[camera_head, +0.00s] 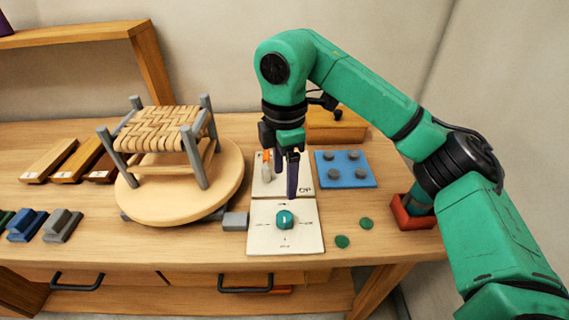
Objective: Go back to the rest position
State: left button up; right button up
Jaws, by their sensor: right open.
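My right gripper (286,178) points down above the white cards near the middle of the table. Its two dark fingers are apart, with nothing seen between them. A teal rounded piece (284,219) sits on the near white card (264,240), a little in front of the fingertips. The far white card (264,184) lies behind it, partly hidden by the gripper, with a small orange-topped item (265,160) on it. A stool with a woven bark seat (160,130) stands on a round wooden turntable (150,205) to the left. My left gripper is out of view.
A blue pad (326,180) with several grey pegs lies right of the cards. Two green discs (342,241) lie at front right. A red container (405,215) stands by my right arm. Wood samples (48,160) and coloured blocks (62,226) are at left. A wooden shelf (75,35) stands behind.

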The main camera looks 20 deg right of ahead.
jog(key=shift+r, duration=0.95)
